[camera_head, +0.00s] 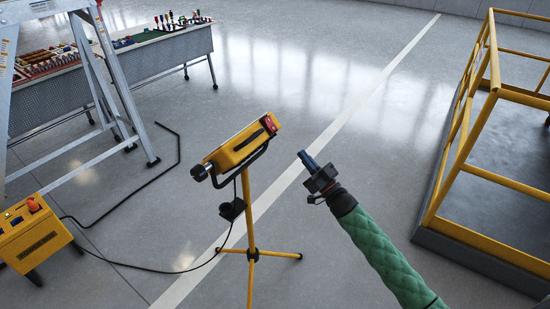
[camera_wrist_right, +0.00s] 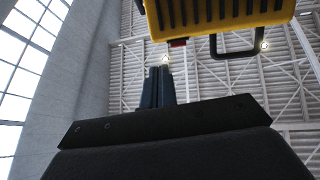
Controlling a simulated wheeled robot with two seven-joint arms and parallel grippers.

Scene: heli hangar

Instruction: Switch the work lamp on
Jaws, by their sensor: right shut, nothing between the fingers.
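The yellow work lamp (camera_head: 238,146) stands on a yellow tripod (camera_head: 251,235) in the middle of the head view. A red switch part (camera_head: 270,124) sits on its right end. My right gripper (camera_head: 304,156) is shut and empty, to the right of the lamp and apart from it. In the right wrist view the shut fingers (camera_wrist_right: 157,88) point up toward the lamp's underside (camera_wrist_right: 210,14). A small red part (camera_wrist_right: 178,43) shows just above the fingertips. I cannot tell whether the lamp is lit. My left gripper is not in view.
A yellow power box (camera_head: 35,236) stands at the left, with a black cable running toward the tripod. A metal stepladder (camera_head: 105,85) and workbenches (camera_head: 165,52) are behind it. A yellow-railed platform (camera_head: 480,235) is at the right. Open floor lies behind the lamp.

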